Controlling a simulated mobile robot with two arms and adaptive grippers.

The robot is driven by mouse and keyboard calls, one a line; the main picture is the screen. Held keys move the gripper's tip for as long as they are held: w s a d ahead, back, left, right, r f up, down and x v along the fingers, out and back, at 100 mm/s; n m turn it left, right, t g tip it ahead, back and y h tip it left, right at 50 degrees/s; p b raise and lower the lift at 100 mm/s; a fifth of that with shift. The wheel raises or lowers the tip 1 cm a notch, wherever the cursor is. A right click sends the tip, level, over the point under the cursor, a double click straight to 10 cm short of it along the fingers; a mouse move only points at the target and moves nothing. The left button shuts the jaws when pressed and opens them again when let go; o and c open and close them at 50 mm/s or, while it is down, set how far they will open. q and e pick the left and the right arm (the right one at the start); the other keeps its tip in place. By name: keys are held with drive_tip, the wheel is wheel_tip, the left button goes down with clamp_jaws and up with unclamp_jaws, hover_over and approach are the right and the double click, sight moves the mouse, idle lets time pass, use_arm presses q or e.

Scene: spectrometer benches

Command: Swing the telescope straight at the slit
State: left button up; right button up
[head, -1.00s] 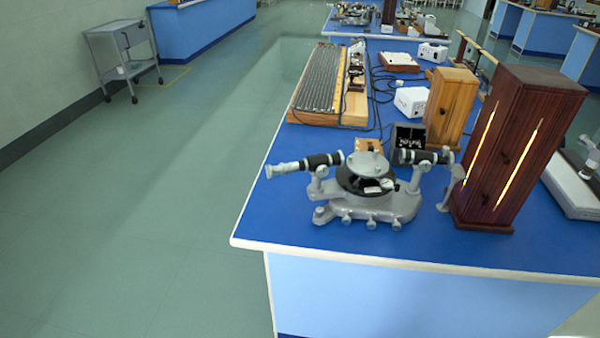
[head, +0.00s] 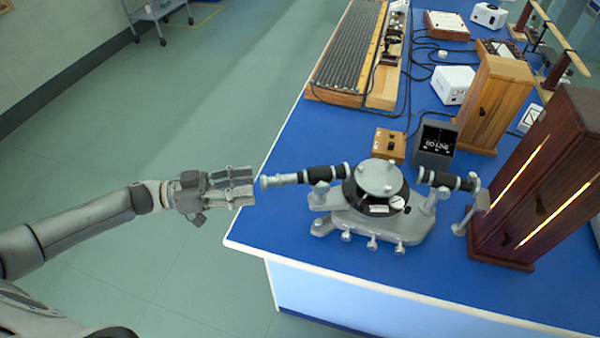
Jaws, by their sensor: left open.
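The spectrometer stands on the near left corner of the blue bench, with a grey base (head: 375,228) and a round table (head: 377,178) in its middle. Its telescope (head: 305,176), a silver and black tube, points out to the left, its eyepiece end near the bench edge. The collimator (head: 448,180) sticks out right; its slit end faces the dark wooden lamp housing (head: 545,185), and the slit itself is too small to make out. My left gripper (head: 250,187) is open and empty just left of the eyepiece, seemingly apart from it. My right gripper is out of view.
A lighter wooden cabinet (head: 494,105) and a white box (head: 453,84) are farther back. Cables lie on the bench.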

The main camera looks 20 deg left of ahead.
sight(276, 180)
use_arm(q)
drive_tip(key=p+x, duration=0.2)
drive_tip(key=x, duration=0.6)
drive_tip(key=shift+w+r+p, duration=0.1)
drive_tip(key=shift+p, duration=0.2)
drive_tip(key=shift+x, duration=0.8)
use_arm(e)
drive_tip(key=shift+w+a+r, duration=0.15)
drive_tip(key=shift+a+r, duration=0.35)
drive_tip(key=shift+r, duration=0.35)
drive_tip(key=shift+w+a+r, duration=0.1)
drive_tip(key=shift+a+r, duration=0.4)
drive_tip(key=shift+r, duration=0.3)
use_arm(q)
drive_tip(key=c, duration=0.9)
clamp_jaws()
drive_tip(key=shift+a, duration=0.1)
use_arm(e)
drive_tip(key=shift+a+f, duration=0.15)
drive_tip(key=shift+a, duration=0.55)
